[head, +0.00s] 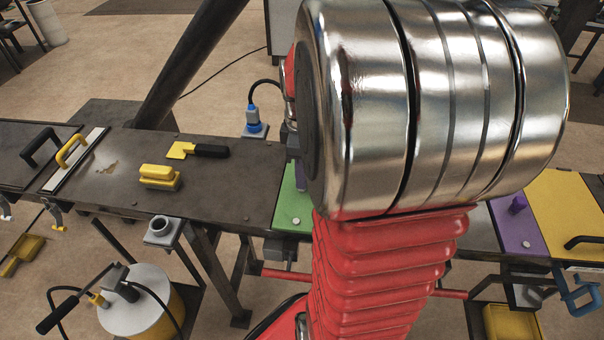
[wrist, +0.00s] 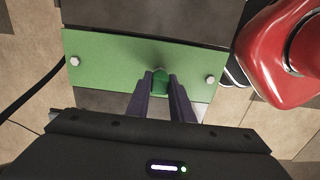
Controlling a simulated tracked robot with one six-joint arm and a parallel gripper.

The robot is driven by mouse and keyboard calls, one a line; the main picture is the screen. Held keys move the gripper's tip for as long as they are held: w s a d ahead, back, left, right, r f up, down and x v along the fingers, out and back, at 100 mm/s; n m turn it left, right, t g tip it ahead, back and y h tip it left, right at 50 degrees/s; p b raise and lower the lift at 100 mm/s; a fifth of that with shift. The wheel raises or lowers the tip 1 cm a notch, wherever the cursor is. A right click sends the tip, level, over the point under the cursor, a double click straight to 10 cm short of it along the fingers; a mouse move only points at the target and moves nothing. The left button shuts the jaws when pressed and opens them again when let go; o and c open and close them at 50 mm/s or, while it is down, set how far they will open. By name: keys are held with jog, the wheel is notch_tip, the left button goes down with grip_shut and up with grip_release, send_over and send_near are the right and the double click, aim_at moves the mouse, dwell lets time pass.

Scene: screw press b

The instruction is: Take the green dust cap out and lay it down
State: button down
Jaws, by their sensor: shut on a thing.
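The green dust cap (wrist: 160,78) shows in the wrist view between the tips of my gripper (wrist: 161,84). My gripper is shut on it, with one dark finger on each side. The cap is over the middle of a green plate (wrist: 105,62) with a bolt near each end; I cannot tell whether it is still seated or lifted clear.
A purple plate (head: 517,228) lies to the right. A red rounded body (wrist: 290,50) is at upper right in the wrist view.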

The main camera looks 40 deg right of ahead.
jog(key=shift+r, duration=0.75)
jog(key=shift+r, duration=0.6)
dwell(0.3)
